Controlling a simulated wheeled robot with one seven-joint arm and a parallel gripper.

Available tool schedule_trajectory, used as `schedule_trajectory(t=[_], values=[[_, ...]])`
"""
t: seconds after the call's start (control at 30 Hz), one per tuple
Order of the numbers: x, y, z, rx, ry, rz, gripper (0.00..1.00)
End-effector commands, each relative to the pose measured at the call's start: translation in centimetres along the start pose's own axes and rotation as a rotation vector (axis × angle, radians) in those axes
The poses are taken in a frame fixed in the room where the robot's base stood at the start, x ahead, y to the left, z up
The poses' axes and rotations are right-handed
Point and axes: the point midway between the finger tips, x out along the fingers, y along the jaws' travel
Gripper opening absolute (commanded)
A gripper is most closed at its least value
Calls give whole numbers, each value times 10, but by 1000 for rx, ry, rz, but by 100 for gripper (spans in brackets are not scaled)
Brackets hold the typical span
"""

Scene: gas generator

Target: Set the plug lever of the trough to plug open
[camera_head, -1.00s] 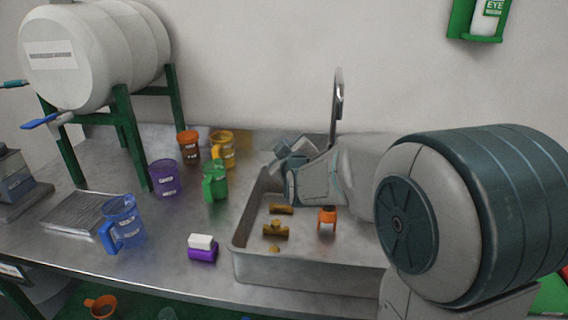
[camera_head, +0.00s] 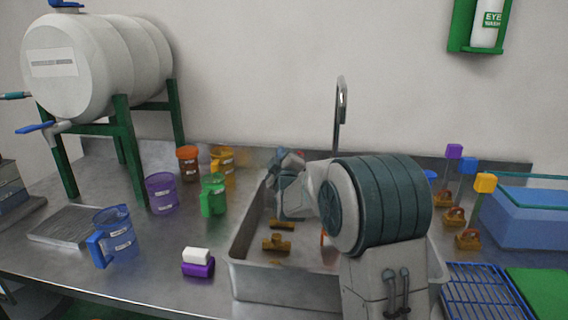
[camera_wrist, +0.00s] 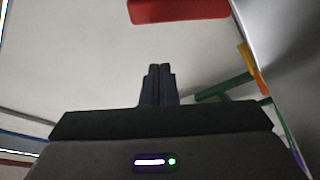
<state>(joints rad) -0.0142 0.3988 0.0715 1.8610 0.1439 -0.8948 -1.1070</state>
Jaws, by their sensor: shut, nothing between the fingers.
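The trough looks to be the grey metal basin (camera_head: 285,287) set in the bench. Brass fittings (camera_head: 277,244) lie on its floor, and an orange piece there is mostly hidden by my arm. I cannot make out the plug lever for certain in either view. My gripper (camera_head: 282,160) is over the far left part of the basin, partly hidden by my wrist. In the wrist view my gripper (camera_wrist: 158,68) has its dark fingers together, with nothing between them. A red bar (camera_wrist: 180,10) and a green bar with an orange-yellow end (camera_wrist: 225,88) show beyond the fingers.
A curved tap (camera_head: 341,105) rises behind the basin. Left are coloured jugs and cups (camera_head: 162,193) and a white barrel (camera_head: 75,70) on a green stand. Right are brass valves with coloured cubes (camera_head: 484,184), a blue tub (camera_head: 525,218) and a blue rack (camera_head: 480,285).

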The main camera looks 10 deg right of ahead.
Motion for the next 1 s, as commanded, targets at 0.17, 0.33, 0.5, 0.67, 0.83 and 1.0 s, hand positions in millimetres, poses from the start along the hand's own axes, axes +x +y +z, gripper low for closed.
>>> schedule_trajectory(t=[0.17,0.33,0.5,0.67,0.83,1.0], values=[[28,0,1,1,0,1,0],[15,0,28,-1,-2,-1,0],[11,0,36,1,0,0,0],[11,0,38,1,1,0,0],[11,0,38,1,1,-1,0],[9,-9,32,28,13,1,0]])
